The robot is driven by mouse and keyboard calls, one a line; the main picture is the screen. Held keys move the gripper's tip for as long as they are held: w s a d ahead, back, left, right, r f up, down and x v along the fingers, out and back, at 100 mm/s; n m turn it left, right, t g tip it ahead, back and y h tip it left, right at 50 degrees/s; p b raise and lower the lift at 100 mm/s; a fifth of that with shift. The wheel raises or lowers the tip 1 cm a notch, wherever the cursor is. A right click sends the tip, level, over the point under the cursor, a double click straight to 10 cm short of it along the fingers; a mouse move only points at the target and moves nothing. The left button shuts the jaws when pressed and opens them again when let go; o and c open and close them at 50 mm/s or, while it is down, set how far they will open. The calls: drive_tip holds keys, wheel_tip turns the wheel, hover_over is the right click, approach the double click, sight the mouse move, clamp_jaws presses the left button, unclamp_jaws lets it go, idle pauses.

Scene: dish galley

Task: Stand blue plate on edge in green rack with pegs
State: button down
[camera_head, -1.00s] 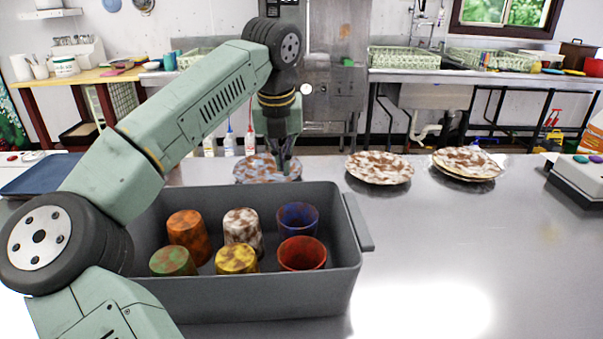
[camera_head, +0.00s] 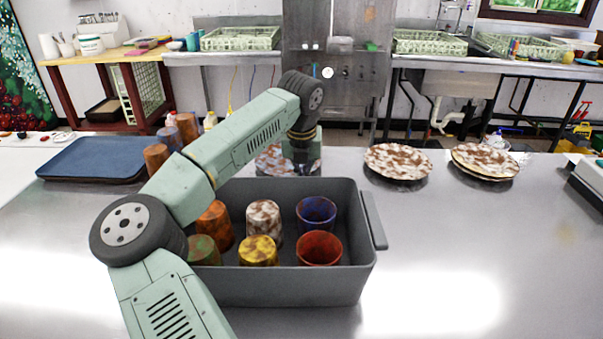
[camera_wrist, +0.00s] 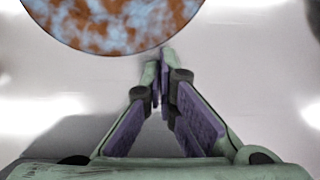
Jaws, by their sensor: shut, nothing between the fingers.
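The blue plate (camera_head: 272,162), mottled with brown, lies flat on the steel counter behind the grey bin, partly hidden by my arm. It also shows at the top of the wrist view (camera_wrist: 115,22), cut off by the frame. My gripper (camera_wrist: 162,58) is shut and empty, its fingertips just off the plate's near rim; I cannot tell whether they touch it. In the head view my gripper (camera_head: 303,155) is at the plate's right side. I cannot make out a green rack with pegs.
A grey bin (camera_head: 300,290) with several mottled cups stands in front of the plate. Brown-and-white plates (camera_head: 398,162) (camera_head: 485,162) lie to the right, blue trays (camera_head: 92,160) to the left. Pale green baskets (camera_head: 240,38) (camera_head: 428,42) stand on the back counters. The right foreground is clear.

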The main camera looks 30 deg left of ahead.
sight(288, 161)
drive_tip(key=shift+w+a, duration=0.1)
drive_tip(key=shift+w, duration=0.1)
drive_tip(key=w+a, duration=0.1)
drive_tip(key=w, duration=0.1)
drive_tip(key=w+a+p, duration=0.1)
drive_tip(key=w, duration=0.1)
drive_tip(key=w+p, duration=0.1)
drive_tip(key=w, duration=0.1)
drive_tip(key=shift+a+r, duration=0.2)
drive_tip(key=shift+a, duration=0.2)
drive_tip(key=shift+w+a+f, duration=0.15)
drive_tip(key=shift+w+a, duration=0.2)
drive_tip(key=shift+w, duration=0.35)
drive_tip(key=shift+f, duration=0.1)
